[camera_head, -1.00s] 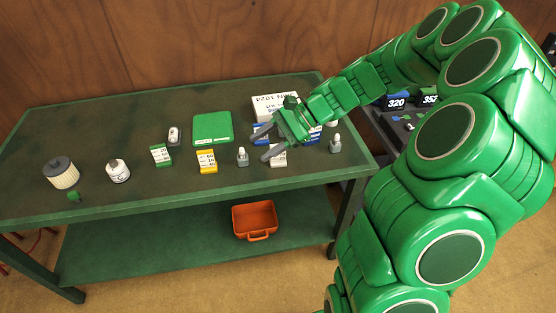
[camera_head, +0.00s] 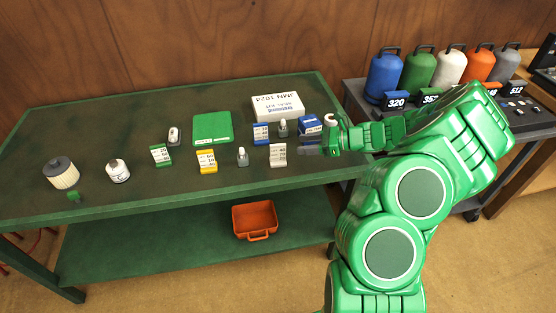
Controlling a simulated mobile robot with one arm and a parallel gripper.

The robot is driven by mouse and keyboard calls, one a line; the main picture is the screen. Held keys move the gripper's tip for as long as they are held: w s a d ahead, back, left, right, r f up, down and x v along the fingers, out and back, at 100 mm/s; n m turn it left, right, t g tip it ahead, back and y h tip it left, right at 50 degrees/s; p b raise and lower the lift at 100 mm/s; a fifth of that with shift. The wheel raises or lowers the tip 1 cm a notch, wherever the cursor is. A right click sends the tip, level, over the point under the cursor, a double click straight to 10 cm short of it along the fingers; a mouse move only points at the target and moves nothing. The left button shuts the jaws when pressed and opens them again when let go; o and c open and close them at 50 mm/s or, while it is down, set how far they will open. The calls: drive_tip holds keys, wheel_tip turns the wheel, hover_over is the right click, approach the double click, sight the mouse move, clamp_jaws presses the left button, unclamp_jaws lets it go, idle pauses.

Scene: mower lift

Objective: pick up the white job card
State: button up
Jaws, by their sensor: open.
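The white job card (camera_head: 278,154) stands on the green bench near its front edge, right of the middle, with dark print on its face. It is free and in plain view. My gripper (camera_head: 310,149) is open, just right of the card, with its grey fingers pointing left towards it. A gap shows between the card and the fingers. Nothing shows between the fingers.
A yellow card (camera_head: 207,161) and a green card (camera_head: 160,155) stand further left. A white box (camera_head: 277,107) and a blue box (camera_head: 310,125) lie behind.

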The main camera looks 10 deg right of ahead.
sight(285, 148)
drive_tip(key=shift+s+f+x, duration=0.1)
drive_tip(key=shift+x, duration=1.2)
drive_tip(key=shift+s+f+x, duration=0.1)
drive_tip(key=shift+f+x, duration=0.05)
drive_tip(key=shift+x, duration=1.1)
drive_tip(key=shift+s+f+x, duration=0.1)
drive_tip(key=shift+x, duration=1.2)
clamp_jaws()
